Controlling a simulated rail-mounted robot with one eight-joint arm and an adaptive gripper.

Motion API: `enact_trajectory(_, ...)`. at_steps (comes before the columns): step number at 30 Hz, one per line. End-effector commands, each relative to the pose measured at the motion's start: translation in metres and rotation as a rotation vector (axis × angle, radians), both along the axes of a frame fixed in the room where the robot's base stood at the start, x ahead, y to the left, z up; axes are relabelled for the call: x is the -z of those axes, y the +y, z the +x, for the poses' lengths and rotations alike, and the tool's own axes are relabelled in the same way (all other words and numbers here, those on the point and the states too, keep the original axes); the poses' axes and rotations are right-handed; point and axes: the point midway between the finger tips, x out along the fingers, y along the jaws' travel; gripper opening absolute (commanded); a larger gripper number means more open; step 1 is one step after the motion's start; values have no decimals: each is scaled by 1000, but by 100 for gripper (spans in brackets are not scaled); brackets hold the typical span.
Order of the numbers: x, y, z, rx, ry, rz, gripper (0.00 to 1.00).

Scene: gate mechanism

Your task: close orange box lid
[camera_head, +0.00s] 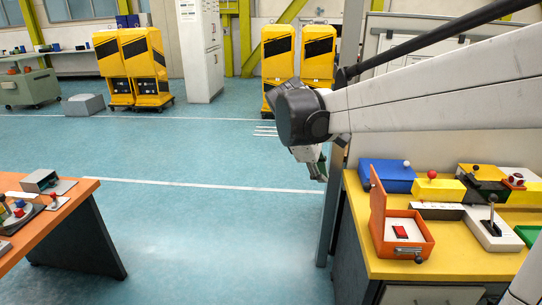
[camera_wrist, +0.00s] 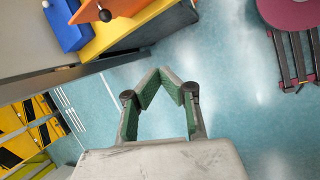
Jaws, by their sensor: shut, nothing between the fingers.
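The orange box (camera_head: 408,249) sits at the front left of the yellow table top, with a white panel and a red block inside. Its lid (camera_head: 377,212) stands open, upright along the box's left side. In the wrist view an orange panel with a dark ball knob (camera_wrist: 98,10), apparently this lid, shows at the top edge. My gripper (camera_head: 320,171) hangs in the air left of the table, behind and left of the lid, touching nothing. In the wrist view my gripper (camera_wrist: 163,78) has its green-padded fingers shut at the tips, with nothing between them.
A blue box (camera_head: 386,176), a yellow box (camera_head: 438,189) and a lever unit (camera_head: 490,228) stand close behind and right of the orange box. A grey post (camera_head: 331,205) rises by the table's left edge. Open floor lies left, up to an orange table (camera_head: 66,212).

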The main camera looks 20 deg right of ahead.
Motion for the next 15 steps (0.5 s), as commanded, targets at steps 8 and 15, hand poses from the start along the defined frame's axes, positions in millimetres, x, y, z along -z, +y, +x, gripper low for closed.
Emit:
enact_trajectory(8, 8, -34, 56, -117, 247, -124, 0)
enact_trajectory(15, 24, -58, 91, -190, 446, -191, 0)
